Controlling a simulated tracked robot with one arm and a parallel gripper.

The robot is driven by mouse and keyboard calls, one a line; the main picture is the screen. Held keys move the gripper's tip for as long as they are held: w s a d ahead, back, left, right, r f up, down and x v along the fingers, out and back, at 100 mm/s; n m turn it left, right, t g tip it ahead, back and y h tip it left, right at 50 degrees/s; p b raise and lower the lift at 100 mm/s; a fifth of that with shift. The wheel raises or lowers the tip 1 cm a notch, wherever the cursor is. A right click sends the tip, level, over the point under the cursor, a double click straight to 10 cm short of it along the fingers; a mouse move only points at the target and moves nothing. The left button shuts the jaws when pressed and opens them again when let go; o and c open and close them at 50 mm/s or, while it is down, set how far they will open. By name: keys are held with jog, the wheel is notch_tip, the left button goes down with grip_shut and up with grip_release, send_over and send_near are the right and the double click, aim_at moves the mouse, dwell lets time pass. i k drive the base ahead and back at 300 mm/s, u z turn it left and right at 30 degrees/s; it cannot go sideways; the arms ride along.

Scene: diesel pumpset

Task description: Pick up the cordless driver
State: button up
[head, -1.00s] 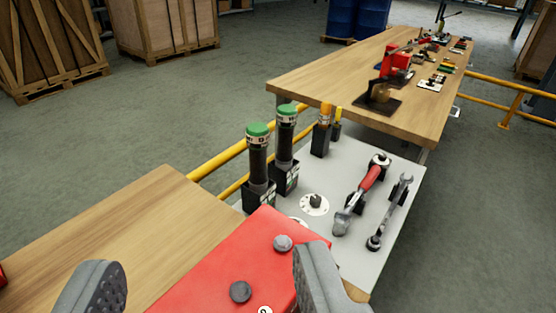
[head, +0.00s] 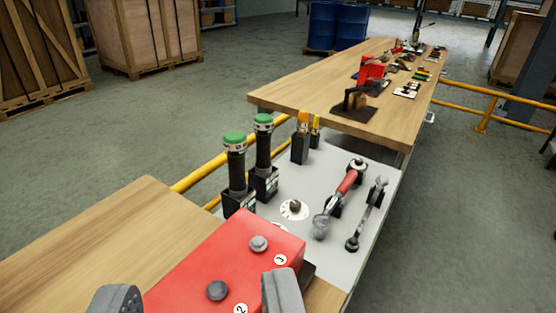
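My gripper (head: 198,300) shows at the bottom edge as two grey padded fingers, wide apart, with nothing seen held between them. The fingers overlap the view of a red box. I cannot pick out a cordless driver for certain. Two upright black cylindrical tools with green tops, one on the left (head: 235,165) and one on the right (head: 263,145), stand in black holders on a light grey panel (head: 325,165). A red-handled tool (head: 345,190) and a wrench (head: 368,215) rest on supports at the panel's right.
The red box (head: 215,260) has round grey knobs and number labels. A yellow-topped tool (head: 301,138) stands at the panel's back. A wooden bench (head: 300,95) with small tools extends beyond. Yellow rails (head: 200,175) run behind the panel. Crates (head: 160,40) stand on open floor.

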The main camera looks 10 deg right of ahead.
aim_at(263, 123)
jog(key=z, duration=0.45)
jog(key=k, duration=1.15)
jog(key=z, duration=0.55)
jog(key=i, duration=1.85)
jog(key=u, duration=0.65)
jog(key=i, duration=0.65)
jog(key=u, duration=0.2)
